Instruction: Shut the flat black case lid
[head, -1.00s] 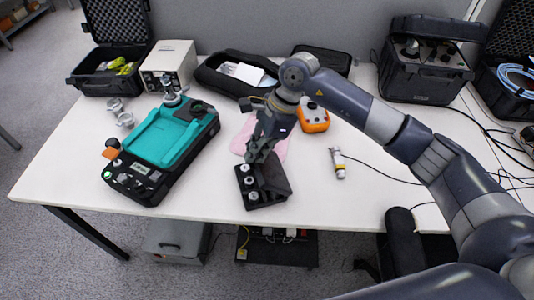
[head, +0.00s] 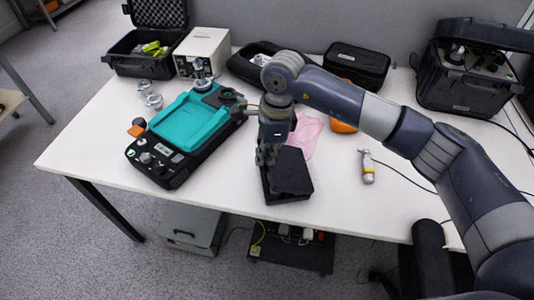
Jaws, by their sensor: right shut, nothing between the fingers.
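The flat black case (head: 291,178) lies near the front edge of the white table, in the middle of the head view. Its lid lies down over the body, and no contents show. I cannot tell whether it is fully seated at the left edge, which my gripper partly hides. My right gripper (head: 267,157) is shut and empty, pointing down at the case's upper left side. It looks close to or touching the lid; I cannot tell which. My left gripper is out of view.
A teal-and-black device (head: 190,130) stands left of the case. A pink cloth (head: 307,135) and an orange device (head: 343,125) lie behind it. A small silver cylinder (head: 367,167) with a cable lies to the right. Bare table lies between case and cylinder.

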